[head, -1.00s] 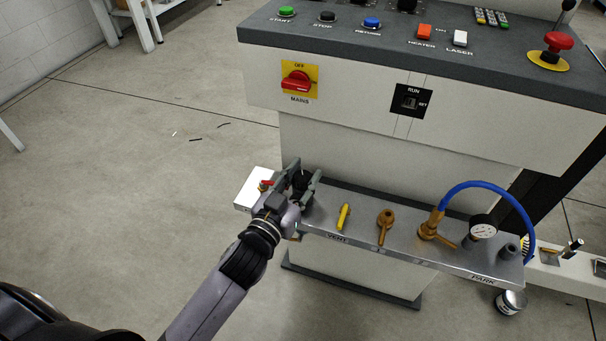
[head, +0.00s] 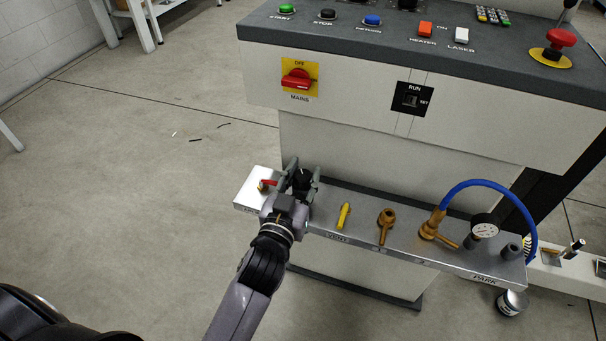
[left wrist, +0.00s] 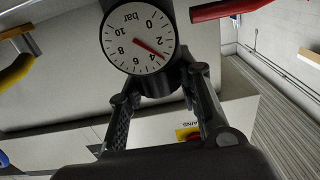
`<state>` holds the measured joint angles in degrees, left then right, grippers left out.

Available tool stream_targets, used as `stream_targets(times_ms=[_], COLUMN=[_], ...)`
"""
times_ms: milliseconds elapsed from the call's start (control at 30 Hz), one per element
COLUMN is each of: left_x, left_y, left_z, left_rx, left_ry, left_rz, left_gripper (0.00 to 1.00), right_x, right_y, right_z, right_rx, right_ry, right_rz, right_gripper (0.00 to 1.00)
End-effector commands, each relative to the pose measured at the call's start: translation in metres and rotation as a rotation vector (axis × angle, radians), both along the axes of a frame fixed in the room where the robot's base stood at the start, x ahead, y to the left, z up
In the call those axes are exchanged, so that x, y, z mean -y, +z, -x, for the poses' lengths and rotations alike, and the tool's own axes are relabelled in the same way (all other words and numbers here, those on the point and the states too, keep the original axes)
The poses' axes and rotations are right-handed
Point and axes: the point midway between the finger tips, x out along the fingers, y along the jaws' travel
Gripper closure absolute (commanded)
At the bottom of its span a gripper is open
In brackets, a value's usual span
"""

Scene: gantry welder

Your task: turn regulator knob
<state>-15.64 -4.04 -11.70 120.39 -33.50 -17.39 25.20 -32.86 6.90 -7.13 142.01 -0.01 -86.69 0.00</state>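The black regulator knob (head: 302,183) sits near the left end of the metal shelf panel, partly hidden by my left gripper (head: 304,172). The gripper's two fingers stand on either side of the knob and look closed on it. In the left wrist view the dark knob (left wrist: 164,84) lies between the fingertips, right by the round white pressure gauge (left wrist: 138,38) marked in bar. The gauge's red needle points close to 4. My right gripper is in neither view.
A red-handled valve (head: 266,184) stands just left of the gripper. A yellow vent lever (head: 344,214), a brass valve (head: 386,224) and a blue hose (head: 478,184) lie to the right. The console overhang (head: 350,105) is above and behind.

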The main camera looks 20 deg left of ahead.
Motion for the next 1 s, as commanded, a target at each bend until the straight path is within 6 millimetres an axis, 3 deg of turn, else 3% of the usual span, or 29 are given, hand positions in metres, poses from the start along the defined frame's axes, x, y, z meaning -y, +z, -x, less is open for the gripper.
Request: stream_targets(times_ms=[300, 667, 833, 1000], left_x=[0.0, 0.0, 0.0, -0.001], left_y=[0.001, 0.0, -0.001, -0.002], left_z=[0.0, 0.003, 0.023, 0.056], left_rx=[0.002, 0.0, -0.003, -0.004], left_ry=[0.0, -0.001, 0.0, 0.0], left_rz=[0.0, 0.0, 0.002, 0.002], left_gripper=[0.47, 0.47, 0.47, 0.47], right_x=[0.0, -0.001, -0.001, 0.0], right_y=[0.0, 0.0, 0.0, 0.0], right_z=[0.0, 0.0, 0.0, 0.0], right_rx=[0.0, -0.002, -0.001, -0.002], right_ry=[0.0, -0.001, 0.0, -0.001], right_rz=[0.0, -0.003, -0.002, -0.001], right_gripper=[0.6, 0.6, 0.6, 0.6])
